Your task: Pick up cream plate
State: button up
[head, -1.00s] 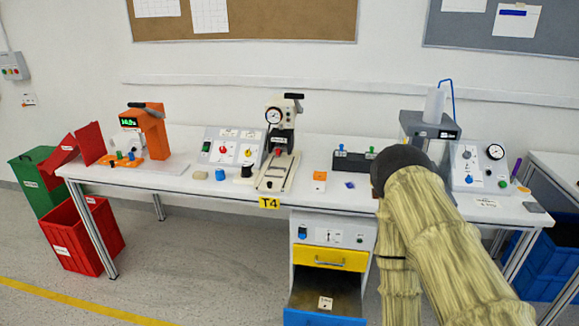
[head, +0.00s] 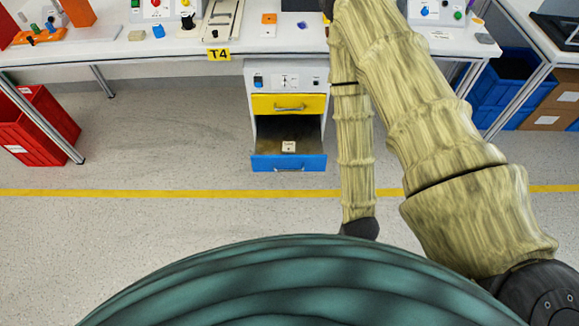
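A small cream plate (head: 288,147) with a dark mark on it lies inside the open bottom drawer (head: 290,163), which has a blue front. It shows near the drawer's front. My arm rises at the right and folds back down. Its lower end is dark and stops behind my green body cover. My gripper is not visible, so I cannot tell its fingers' state.
The drawer stack stands under the white workbench (head: 150,50), with a shut yellow drawer (head: 290,104) above the open one. A red bin (head: 38,120) is at left, blue crates (head: 505,85) at right. The floor in front is clear.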

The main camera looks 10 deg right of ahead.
aim_at(288, 147)
jog(key=z, duration=0.05)
jog(key=k, duration=1.15)
jog(key=u, duration=0.95)
jog(key=i, duration=1.35)
jog(key=z, duration=0.8)
jog(key=i, duration=0.45)
jog(key=z, duration=0.6)
